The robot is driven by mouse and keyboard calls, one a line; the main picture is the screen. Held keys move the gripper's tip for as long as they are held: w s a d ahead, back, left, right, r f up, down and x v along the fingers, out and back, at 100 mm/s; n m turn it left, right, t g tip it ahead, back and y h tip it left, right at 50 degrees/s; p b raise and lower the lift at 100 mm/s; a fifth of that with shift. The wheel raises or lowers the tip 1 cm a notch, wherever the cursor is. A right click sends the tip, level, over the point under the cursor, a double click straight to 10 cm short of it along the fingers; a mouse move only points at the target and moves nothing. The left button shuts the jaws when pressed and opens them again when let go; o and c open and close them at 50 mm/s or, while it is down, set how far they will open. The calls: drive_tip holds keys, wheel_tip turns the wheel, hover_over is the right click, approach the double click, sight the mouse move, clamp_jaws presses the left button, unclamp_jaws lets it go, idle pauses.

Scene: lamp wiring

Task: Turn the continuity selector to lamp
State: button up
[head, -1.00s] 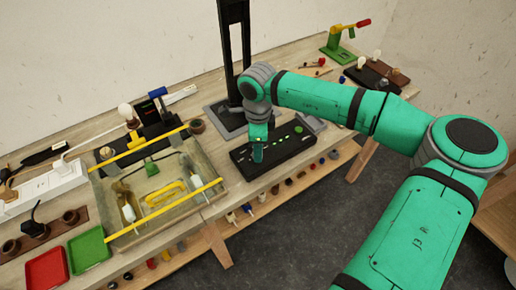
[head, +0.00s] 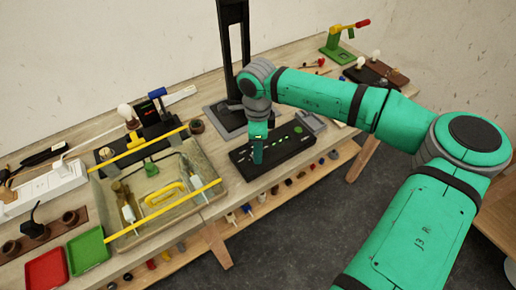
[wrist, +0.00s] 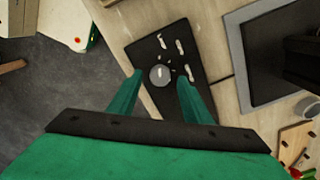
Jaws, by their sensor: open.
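The black tester box (head: 275,153) lies on the bench, with a green round spot and small marks on its top. It also shows in the wrist view (wrist: 187,92). A round grey knob (wrist: 159,75), likely the continuity selector, sits on its top with a pale mark on it. My gripper (head: 257,162) points down over the left part of the box. In the wrist view my open gripper (wrist: 158,82) has one finger on either side of the knob, with gaps. I cannot tell the fingertips' height above the box. The selector's lettering is too small to read.
A black stand on a grey base (head: 226,118) rises behind the box. A wooden tray with yellow bars (head: 215,190) lies to the left. A grey block (head: 310,122) stands close to the box's right end. Several small items sit on a lower shelf in front.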

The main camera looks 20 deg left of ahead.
wheel_tip(320, 180, up, 10)
idle(0.4)
drive_tip(key=shift+f, duration=0.1)
